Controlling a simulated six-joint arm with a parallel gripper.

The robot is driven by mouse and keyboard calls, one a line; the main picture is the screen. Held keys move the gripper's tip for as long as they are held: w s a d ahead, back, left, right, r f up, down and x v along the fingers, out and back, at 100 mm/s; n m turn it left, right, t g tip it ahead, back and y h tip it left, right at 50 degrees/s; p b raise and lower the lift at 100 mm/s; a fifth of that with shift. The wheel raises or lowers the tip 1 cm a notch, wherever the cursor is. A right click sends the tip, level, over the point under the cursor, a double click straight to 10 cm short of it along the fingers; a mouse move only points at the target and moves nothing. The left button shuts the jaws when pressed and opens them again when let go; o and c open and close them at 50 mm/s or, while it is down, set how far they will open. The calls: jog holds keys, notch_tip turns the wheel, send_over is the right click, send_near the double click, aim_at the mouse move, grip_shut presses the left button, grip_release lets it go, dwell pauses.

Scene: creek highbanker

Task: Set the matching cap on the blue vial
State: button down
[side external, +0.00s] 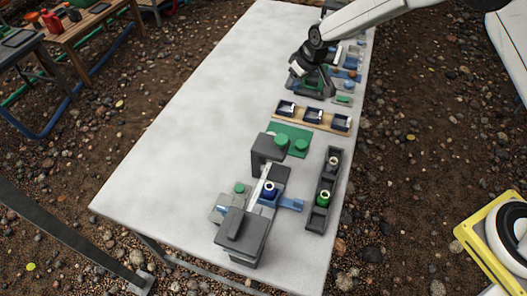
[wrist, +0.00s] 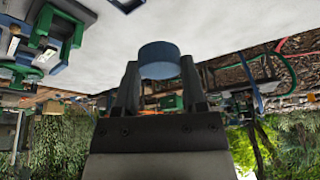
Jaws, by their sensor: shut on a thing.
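The blue vial (side external: 268,189) stands upright in a grey and blue fixture (side external: 290,205) near the front of the table. Its light-coloured neck is bare. A round blue cap (wrist: 159,59) is between the fingertips of my gripper (wrist: 160,82) in the wrist view, and the fingers are shut on it. In the side view my gripper (side external: 312,80) is over the far part of the table, well behind the vial. The cap cannot be made out there.
A dark rack (side external: 315,221) right of the fixture holds a green vial (side external: 323,197) and another vial (side external: 333,161). A wooden tray (side external: 311,120) lies beyond. The table's left half (side external: 185,120) is clear.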

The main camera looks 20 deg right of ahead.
jog(key=s+a+n, duration=0.2)
jog(key=s+a, duration=0.1)
jog(key=s+a+n+g+y, duration=0.1)
jog(key=s+a+n, duration=0.1)
jog(key=s+a, duration=0.1)
jog(key=s+a+n+y, duration=0.1)
jog(key=s+a+n, duration=0.1)
jog(key=s+a, duration=0.1)
jog(key=shift+a+f, duration=0.25)
jog(key=shift+a, duration=0.25)
jog(key=s+a+n+g+y, duration=0.1)
jog(key=s+a+n+g, duration=0.1)
jog(key=s+a+n, duration=0.6)
jog(key=m, duration=0.3)
send_over(268, 186)
jog(key=shift+s+d+f, duration=0.1)
jog(key=shift+d+f, duration=0.1)
jog(key=shift+f, duration=1)
jog(key=shift+d+f, duration=0.2)
jog(key=shift+f, duration=1)
jog(key=shift+f, duration=2.2)
jog(key=shift+f, duration=2.1)
